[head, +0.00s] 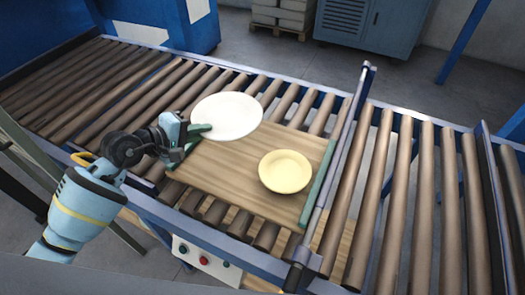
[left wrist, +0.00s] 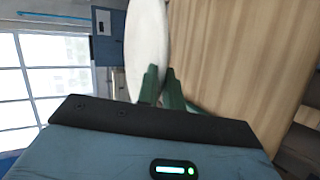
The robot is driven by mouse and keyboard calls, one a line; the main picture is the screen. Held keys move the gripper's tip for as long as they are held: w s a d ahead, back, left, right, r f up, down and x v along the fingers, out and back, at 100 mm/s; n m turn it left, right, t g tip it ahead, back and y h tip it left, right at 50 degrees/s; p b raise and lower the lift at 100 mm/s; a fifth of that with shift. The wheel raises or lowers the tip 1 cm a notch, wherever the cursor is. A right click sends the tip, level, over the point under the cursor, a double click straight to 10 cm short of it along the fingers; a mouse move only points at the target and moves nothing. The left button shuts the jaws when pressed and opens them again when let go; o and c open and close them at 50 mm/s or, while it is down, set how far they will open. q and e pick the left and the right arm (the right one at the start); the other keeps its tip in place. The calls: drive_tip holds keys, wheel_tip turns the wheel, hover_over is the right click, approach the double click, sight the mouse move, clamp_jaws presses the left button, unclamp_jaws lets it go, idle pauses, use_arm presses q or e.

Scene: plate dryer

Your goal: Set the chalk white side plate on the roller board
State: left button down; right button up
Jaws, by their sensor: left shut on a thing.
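The chalk white side plate (head: 227,116) is held by my left gripper (head: 203,131) at the plate's near left edge in the head view. The green fingers are shut on its rim, which also shows in the left wrist view, where the plate (left wrist: 148,45) appears nearly edge-on between the fingers (left wrist: 160,88). The plate overlaps the far left part of the wooden roller board (head: 225,167) in the head view; whether it touches the board I cannot tell. My right gripper is not in view.
A pale yellow bowl-like dish (head: 285,171) sits on the board's right part. A green strip (head: 318,186) and a raised metal rail (head: 340,150) bound the board on the right. Bare rollers (head: 410,200) lie beyond. The board's near middle is clear.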

use_arm(q)
hover_over(209, 165)
wheel_tip(209, 165, down, 6)
drive_tip(key=shift+f, duration=0.1)
drive_tip(key=shift+w+f+b, duration=0.1)
drive_tip(key=shift+f+b, duration=0.25)
drive_tip(key=shift+f, duration=1.45)
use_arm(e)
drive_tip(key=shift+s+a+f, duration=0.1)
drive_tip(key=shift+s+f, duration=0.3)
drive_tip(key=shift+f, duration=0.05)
use_arm(q)
drive_tip(key=shift+f, duration=0.1)
drive_tip(key=shift+f, duration=0.15)
drive_tip(key=c, duration=1.8)
unclamp_jaws()
